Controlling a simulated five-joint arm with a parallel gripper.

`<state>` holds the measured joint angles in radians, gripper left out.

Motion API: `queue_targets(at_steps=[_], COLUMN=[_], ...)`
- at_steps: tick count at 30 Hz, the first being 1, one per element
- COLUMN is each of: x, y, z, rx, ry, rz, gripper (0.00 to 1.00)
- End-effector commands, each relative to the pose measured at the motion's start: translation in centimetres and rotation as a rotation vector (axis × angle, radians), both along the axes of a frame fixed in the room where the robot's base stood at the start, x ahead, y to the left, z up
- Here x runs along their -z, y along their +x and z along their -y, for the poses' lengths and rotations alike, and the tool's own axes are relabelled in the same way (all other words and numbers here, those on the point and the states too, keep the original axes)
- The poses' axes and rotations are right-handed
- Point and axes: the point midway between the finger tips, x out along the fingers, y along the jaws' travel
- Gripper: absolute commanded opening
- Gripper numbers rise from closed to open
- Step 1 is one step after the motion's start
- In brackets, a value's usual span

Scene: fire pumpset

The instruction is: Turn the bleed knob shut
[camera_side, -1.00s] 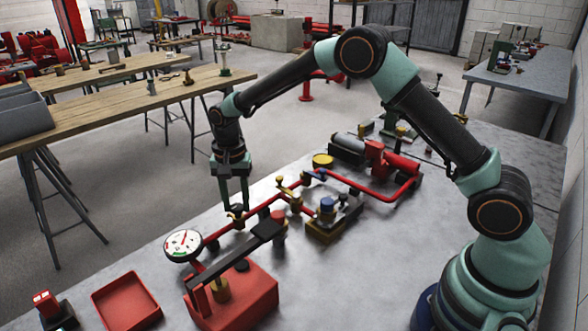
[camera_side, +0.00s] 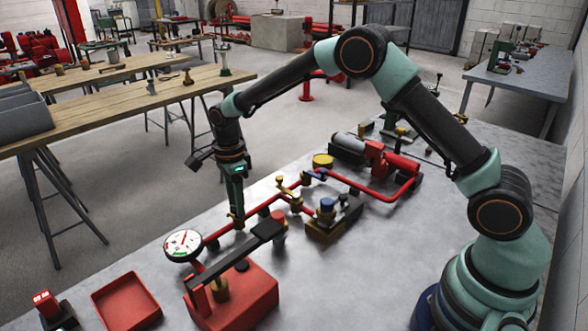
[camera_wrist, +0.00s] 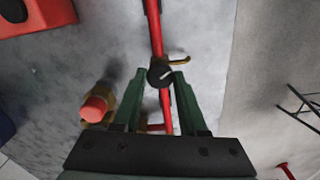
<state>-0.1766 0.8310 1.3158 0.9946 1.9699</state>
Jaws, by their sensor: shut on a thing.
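The bleed knob (camera_wrist: 160,75) is a small dark round knob with a pale line across its top. In the wrist view it sits on the red pipe (camera_wrist: 155,30), between the tips of my gripper (camera_wrist: 160,78). The two green fingers are shut on it, one on each side. A curved brass piece (camera_wrist: 179,61) sticks out just beyond the right fingertip. In the side view my gripper (camera_side: 238,226) points down at the pipe, left of the dark lever. The fingers hide the knob there.
A dark lever (camera_side: 225,262) on a red box (camera_side: 250,290) and a white-faced gauge (camera_side: 183,245) stand close by. A red-topped brass fitting (camera_wrist: 97,106) is left of the fingers. A red tray (camera_side: 127,301) lies at the front left.

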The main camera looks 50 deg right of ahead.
Motion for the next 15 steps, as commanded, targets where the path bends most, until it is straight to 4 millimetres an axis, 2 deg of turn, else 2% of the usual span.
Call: queue_targets(at_steps=[15], x=[-0.14], y=[0.0], z=[0.07], rx=[0.428], ry=[0.0], rz=[-0.001], gripper=[0.0])
